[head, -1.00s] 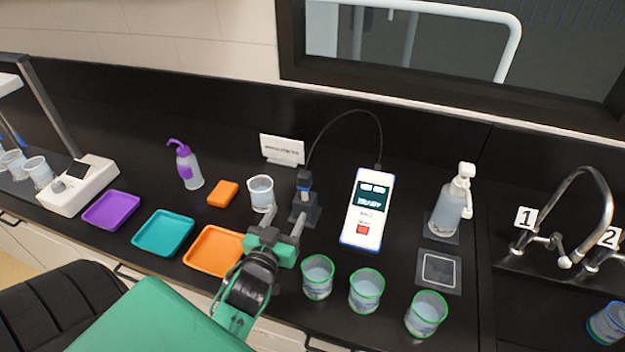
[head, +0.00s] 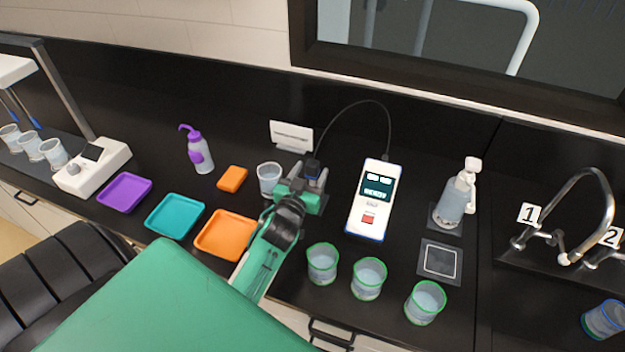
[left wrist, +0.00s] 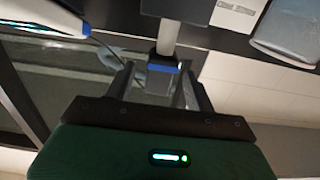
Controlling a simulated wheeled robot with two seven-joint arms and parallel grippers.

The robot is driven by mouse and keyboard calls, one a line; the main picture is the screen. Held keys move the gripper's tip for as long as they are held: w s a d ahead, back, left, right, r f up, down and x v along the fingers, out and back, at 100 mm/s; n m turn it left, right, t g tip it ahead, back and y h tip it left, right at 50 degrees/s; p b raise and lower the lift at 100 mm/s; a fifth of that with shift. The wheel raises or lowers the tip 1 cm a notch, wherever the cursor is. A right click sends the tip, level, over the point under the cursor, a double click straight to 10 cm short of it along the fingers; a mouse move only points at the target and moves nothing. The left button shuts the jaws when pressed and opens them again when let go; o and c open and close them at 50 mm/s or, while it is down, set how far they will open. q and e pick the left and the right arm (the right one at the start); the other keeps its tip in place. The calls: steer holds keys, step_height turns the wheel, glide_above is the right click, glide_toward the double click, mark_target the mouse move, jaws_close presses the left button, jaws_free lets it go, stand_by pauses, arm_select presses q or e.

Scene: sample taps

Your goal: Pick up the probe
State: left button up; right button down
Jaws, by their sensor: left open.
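The probe (head: 313,168) is a dark grey piece with a blue band, upright in its dark stand, with a thin black cable running to the white meter (head: 353,222). My left gripper (head: 304,190) is open at the probe, and its green body hides much of the stand. In the left wrist view the probe (left wrist: 163,70) is between the two open fingers of the left gripper (left wrist: 160,82), with gaps visible beside it. I cannot tell whether either finger touches it. My right gripper is not in view.
A clear beaker (head: 268,178) stands just left of the gripper. Several green-rimmed cups, including one at the front (head: 322,264), stand to its right. Purple, teal and orange trays (head: 226,252) lie to the left. A pump bottle (head: 452,205) and taps (head: 585,235) are farther right.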

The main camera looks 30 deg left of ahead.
mark_target(315, 163)
arm_select(q)
steer(key=x, duration=0.1)
steer(key=p+x, duration=0.1)
steer(key=x, duration=0.1)
steer(key=shift+w+r, duration=0.2)
steer(key=shift+w, duration=0.1)
steer(key=shift+w+a, duration=0.1)
steer(key=shift+w, duration=0.1)
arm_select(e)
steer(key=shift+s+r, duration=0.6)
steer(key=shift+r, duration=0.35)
arm_select(q)
steer(key=shift+c, duration=0.4)
steer(key=c, duration=0.9)
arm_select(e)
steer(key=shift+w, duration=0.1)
